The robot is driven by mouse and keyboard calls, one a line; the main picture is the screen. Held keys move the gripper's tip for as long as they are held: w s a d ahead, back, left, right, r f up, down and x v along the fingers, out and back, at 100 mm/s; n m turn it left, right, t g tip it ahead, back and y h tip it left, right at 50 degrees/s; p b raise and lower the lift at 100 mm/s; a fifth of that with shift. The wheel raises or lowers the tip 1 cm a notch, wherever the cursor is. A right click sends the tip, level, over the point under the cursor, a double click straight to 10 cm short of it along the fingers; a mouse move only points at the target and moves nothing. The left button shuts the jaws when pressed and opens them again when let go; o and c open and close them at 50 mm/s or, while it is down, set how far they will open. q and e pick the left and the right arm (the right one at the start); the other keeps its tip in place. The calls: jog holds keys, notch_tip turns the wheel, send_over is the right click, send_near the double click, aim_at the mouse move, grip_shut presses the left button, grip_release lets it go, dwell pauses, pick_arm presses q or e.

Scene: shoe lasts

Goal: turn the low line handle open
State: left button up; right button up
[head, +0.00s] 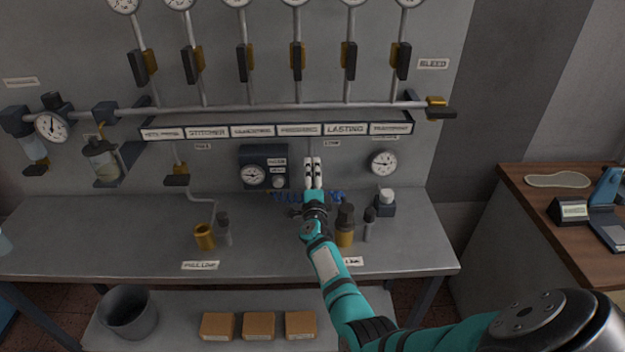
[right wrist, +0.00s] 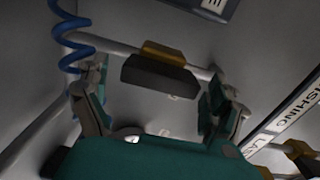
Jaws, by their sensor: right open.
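My right gripper (head: 313,162) reaches up to the wall panel below the long label strip. In the right wrist view its fingers (right wrist: 158,78) are apart, with nothing gripped. A dark block-shaped valve handle (right wrist: 158,75) with a yellow-brown body sits on a grey pipe (right wrist: 95,43), ahead of and between the fingers. I take it to be the low line handle. I cannot tell whether the fingers touch it. In the head view my gripper hides this handle; a small tag (head: 332,142), too small to read surely, is just above. My left gripper is out of view.
A blue coiled hose (right wrist: 65,40) hangs beside the pipe. A gauge box (head: 263,167) is left of my gripper and a round gauge (head: 384,163) right. Several valves line the upper pipes.

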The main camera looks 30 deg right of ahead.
jog(key=v, duration=0.7)
jog(key=shift+s+a, duration=0.15)
jog(key=shift+s, duration=0.05)
